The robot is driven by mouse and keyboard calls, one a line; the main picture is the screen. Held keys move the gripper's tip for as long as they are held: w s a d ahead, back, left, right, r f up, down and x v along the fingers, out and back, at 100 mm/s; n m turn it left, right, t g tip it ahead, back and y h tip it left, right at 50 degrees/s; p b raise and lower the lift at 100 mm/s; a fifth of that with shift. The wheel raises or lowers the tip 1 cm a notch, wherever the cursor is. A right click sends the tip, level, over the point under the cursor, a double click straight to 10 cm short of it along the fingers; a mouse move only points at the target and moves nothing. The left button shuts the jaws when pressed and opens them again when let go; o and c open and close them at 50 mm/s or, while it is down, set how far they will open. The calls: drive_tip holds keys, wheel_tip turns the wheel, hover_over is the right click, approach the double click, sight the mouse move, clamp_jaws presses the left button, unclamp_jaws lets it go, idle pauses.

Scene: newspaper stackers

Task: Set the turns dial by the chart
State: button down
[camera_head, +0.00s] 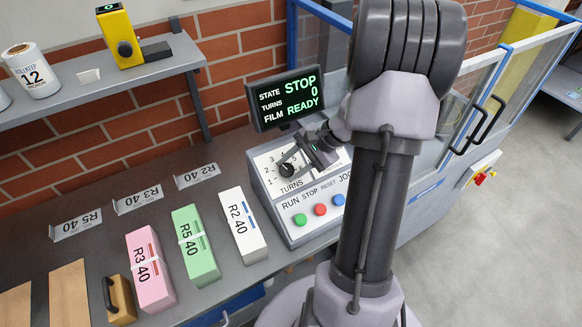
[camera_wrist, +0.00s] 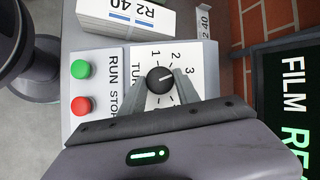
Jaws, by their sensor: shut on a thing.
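The turns dial (camera_head: 287,170) is a round black knob on the white face of the control box (camera_head: 268,203). In the wrist view the dial (camera_wrist: 160,80) has numbers 1, 2 and 3 visible around it, and its pale mark seems to point toward 3. My gripper (camera_head: 296,161) reaches down to the dial from the right. In the wrist view my gripper (camera_wrist: 163,93) has one finger on each side of the knob, shut on it. The other numbers are partly hidden by my fingers. I cannot make out a chart in either view.
A screen (camera_head: 287,98) behind the box reads STATE STOP, TURNS 0, FILM READY. Green (camera_head: 300,219), red (camera_head: 320,210) and blue (camera_head: 338,200) buttons sit below the dial. White (camera_head: 242,226), green (camera_head: 195,245) and pink (camera_head: 150,271) bundles stand left of the box.

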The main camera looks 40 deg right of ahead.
idle(0.3)
drive_tip(key=c, duration=0.9)
unclamp_jaws()
drive_tip(key=p+v, duration=0.2)
drive_tip(key=v, duration=0.5)
drive_tip(key=shift+s+d+r+p, duration=0.1)
drive_tip(key=shift+s+r+p, duration=0.1)
drive_tip(key=shift+p, duration=0.15)
